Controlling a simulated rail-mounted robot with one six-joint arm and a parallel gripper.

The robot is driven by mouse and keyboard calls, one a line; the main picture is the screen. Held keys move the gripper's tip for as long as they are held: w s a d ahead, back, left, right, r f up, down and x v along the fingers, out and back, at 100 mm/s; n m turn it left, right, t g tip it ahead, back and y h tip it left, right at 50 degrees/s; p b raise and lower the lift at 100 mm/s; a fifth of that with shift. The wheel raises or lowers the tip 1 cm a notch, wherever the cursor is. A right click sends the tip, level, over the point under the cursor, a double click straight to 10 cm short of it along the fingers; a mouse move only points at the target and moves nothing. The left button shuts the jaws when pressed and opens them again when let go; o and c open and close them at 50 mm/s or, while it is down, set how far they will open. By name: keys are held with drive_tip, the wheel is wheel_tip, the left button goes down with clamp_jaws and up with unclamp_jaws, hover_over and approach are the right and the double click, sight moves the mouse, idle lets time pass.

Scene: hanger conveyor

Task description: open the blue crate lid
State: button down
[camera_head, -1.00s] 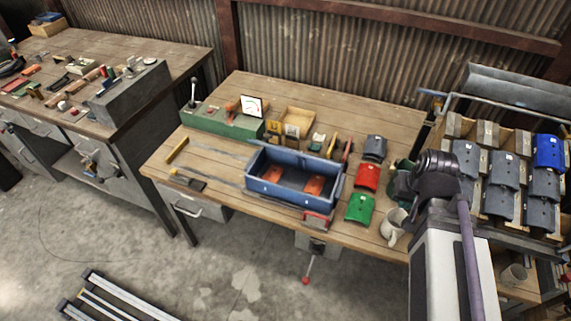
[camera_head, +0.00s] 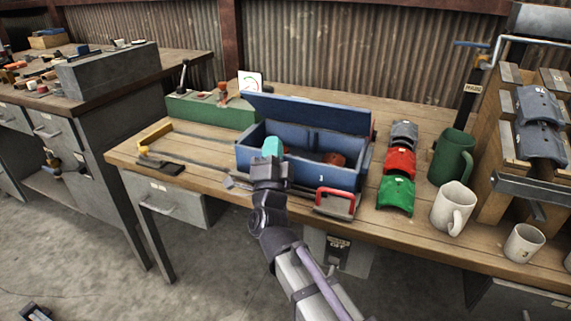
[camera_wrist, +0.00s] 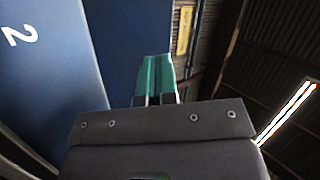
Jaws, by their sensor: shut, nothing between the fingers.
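The blue crate (camera_head: 300,172) stands on the middle bench near its front edge. Its blue lid (camera_head: 310,113) is raised along the back, so the crate is open at the top. An orange-red item (camera_head: 335,159) shows inside. My gripper (camera_head: 272,147) is shut and empty, its teal fingers in front of the crate's left half and overlapping the opening in the picture. I cannot tell whether they touch the crate. In the wrist view the teal fingers (camera_wrist: 155,75) point at a blue panel (camera_wrist: 120,35), with another blue panel marked 2 (camera_wrist: 40,60) at the left.
A red-handled tool (camera_head: 335,200) sits at the bench front. Grey, red (camera_head: 400,163) and green (camera_head: 397,194) curved pieces lie right of the crate. Beyond them stand a green jug (camera_head: 452,156) and white mugs (camera_head: 452,207). A green box (camera_head: 212,110) is behind left.

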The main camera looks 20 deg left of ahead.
wheel_tip(320, 180, down, 4)
drive_tip(key=s+m+t+h+b, duration=0.3)
drive_tip(key=m+h, duration=0.4)
drive_tip(key=m+h+p, duration=0.2)
drive_tip(key=p, duration=0.8)
approach(292, 102)
drive_tip(key=x, duration=0.6)
drive_tip(key=shift+r, duration=0.3)
drive_tip(key=shift+w+d+r+y, duration=0.1)
drive_tip(key=shift+w+r+y, duration=0.25)
drive_tip(key=shift+w, duration=0.25)
drive_tip(key=shift+f, duration=0.1)
